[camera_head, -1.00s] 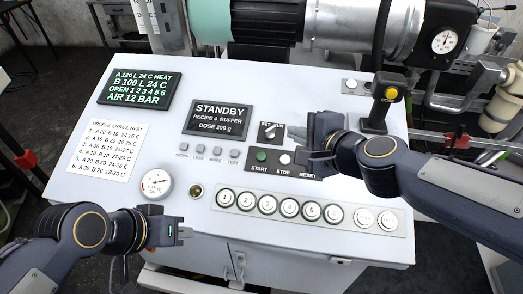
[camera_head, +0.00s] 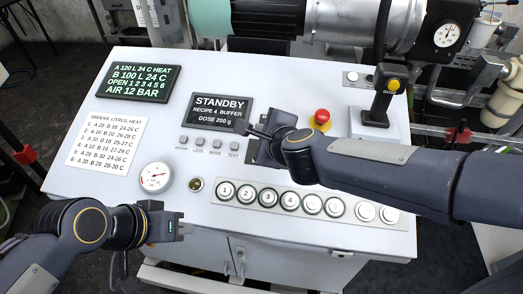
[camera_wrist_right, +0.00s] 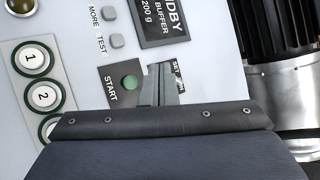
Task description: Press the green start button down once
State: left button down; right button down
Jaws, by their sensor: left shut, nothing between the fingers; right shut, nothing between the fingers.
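The green start button (camera_wrist_right: 130,82) shows in the right wrist view, on a dark plate (camera_wrist_right: 112,95) labelled START. In the head view it is hidden behind my right gripper (camera_head: 256,132). In the right wrist view the shut, empty fingers of my right gripper (camera_wrist_right: 163,75) are just right of the button, over the dark plate; I cannot tell their height above it. My left gripper (camera_head: 184,228) is shut and empty by the front left part of the white console (camera_head: 120,205).
A red mushroom button (camera_head: 322,117) and a black DOSE lever (camera_head: 384,95) stand right of my right gripper. Numbered round buttons (camera_head: 290,201) line the front. A STANDBY screen (camera_head: 218,113), small grey keys (camera_head: 200,143) and a gauge (camera_head: 155,177) lie to the left.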

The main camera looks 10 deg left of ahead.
jog(key=f+b, duration=0.1)
jog(key=f, duration=0.1)
jog(key=w+f+b, duration=0.1)
jog(key=f+b, duration=0.1)
jog(key=w+f+b, duration=0.1)
jog(key=f+b, duration=0.1)
jog(key=shift+f, duration=0.1)
jog(key=shift+w+f+b, duration=0.25)
jog(key=shift+f+b, duration=0.2)
jog(key=shift+b, duration=0.1)
jog(key=shift+f, duration=0.15)
dwell(1.3)
jog(key=shift+w+f+b, duration=0.15)
jog(key=shift+f+b, duration=0.1)
jog(key=shift+b, duration=0.05)
jog(key=shift+w+f+b, duration=0.1)
jog(key=shift+f+b, duration=0.3)
jog(key=shift+f, duration=0.05)
dwell(0.6)
jog(key=shift+r, duration=0.1)
jog(key=shift+s+r+p, duration=0.25)
jog(key=shift+r+p, duration=0.5)
jog(key=shift+p, duration=0.15)
